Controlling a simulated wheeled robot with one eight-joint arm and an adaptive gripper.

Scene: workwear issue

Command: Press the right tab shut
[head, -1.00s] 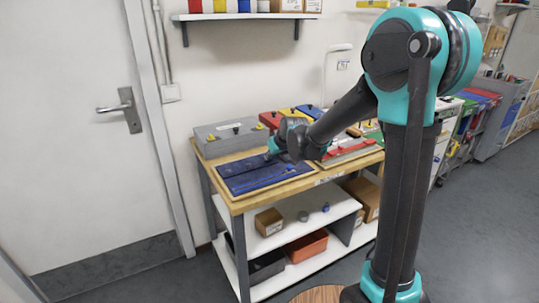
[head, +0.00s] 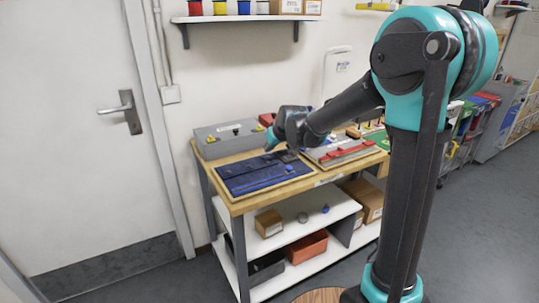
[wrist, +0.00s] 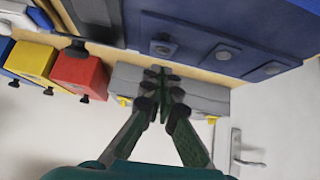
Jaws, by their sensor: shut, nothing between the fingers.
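A dark blue cloth panel (head: 262,177) lies in a wooden frame on the workbench. In the wrist view its cloth (wrist: 205,28) shows several flaps, each with a round stud; one tab (wrist: 163,48) is nearest my fingers, with others (wrist: 222,54) (wrist: 270,69) towards the picture's right. The wrist picture is turned round, so the panel's right side lies to its left. My gripper (wrist: 160,76) is shut and empty, with its tips by the panel's far edge; in the head view my gripper (head: 269,148) is over that edge. I cannot tell whether it touches a tab.
A grey box (head: 225,138) with yellow latches stands behind the panel. A board with red strips (head: 345,151) lies to its right. Red (wrist: 78,70) and yellow (wrist: 32,60) blocks show in the wrist view. A shelf (head: 245,17) hangs above; a door (head: 75,120) is at left.

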